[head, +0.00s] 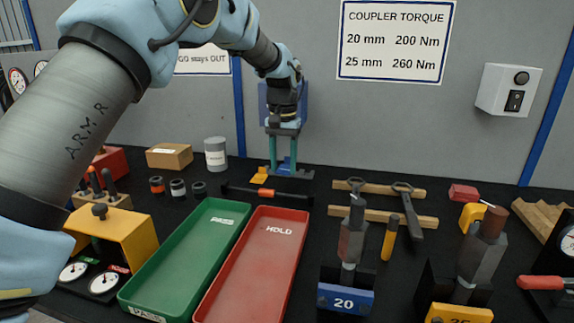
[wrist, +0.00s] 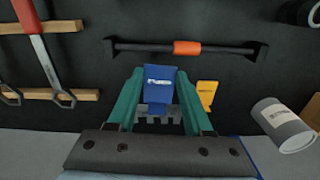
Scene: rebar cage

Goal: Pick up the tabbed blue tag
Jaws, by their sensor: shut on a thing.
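The blue tag (wrist: 159,84) is between the two green fingers of my gripper (wrist: 158,88) in the wrist view. I cannot tell whether the tag is clear of the table. A yellow tag (wrist: 207,94) lies just beside the right finger in the wrist view, and it shows in the head view (head: 259,175).
A black bar with an orange sleeve (head: 266,192) lies just in front of my gripper. A grey can (head: 215,153) and a cardboard box (head: 169,156) stand to the left. The green tray (head: 176,270) and red tray (head: 244,270) lie in front. The wall is close behind.

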